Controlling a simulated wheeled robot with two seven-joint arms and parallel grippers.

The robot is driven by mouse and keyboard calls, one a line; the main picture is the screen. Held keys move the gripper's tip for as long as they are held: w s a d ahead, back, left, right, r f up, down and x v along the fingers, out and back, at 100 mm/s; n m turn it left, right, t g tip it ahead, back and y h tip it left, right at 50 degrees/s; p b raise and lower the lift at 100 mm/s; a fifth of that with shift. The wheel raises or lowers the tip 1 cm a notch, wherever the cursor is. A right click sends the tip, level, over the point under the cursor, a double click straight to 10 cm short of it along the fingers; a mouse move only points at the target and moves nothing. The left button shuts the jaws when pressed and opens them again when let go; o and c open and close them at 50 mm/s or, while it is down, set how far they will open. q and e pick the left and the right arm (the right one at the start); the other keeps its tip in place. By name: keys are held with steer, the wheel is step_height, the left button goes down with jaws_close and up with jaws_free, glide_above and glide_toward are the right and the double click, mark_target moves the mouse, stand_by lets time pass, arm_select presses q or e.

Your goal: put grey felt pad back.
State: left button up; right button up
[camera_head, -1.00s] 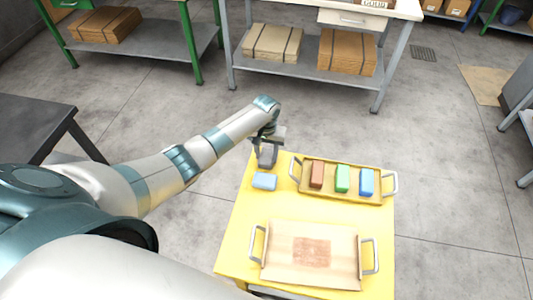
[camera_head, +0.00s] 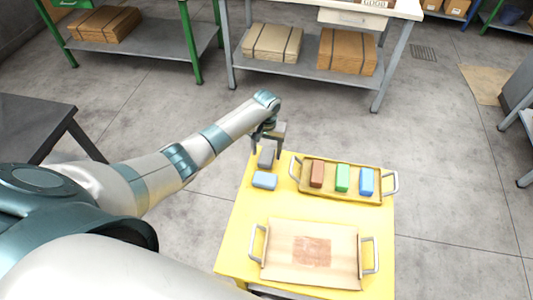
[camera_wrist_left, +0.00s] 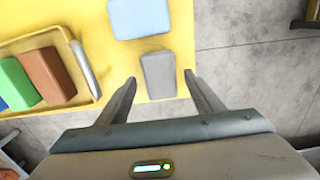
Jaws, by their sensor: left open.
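The grey felt pad (camera_head: 266,157) lies on the yellow table near its far left corner. In the left wrist view the pad (camera_wrist_left: 158,75) is a grey block just beyond my fingertips, in line with the gap between them. My left gripper (camera_head: 268,146) is open and empty above the pad; its two spread fingers also show in the left wrist view (camera_wrist_left: 160,80). A light blue pad (camera_head: 264,180) lies just nearer than the grey one. My right gripper is in neither view.
A tray (camera_head: 327,197) at the table's far right holds brown, green and blue blocks. A wooden board with metal handles (camera_head: 337,235) and a reddish patch lies at the near side. The yellow table (camera_head: 245,215) is bare between them. Shelving stands beyond.

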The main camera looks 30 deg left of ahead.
mark_target(266, 156)
arm_select(q)
step_height(266, 156, up, 10)
steer(key=b, duration=0.1)
steer(key=shift+r, duration=0.15)
stand_by(0.6)
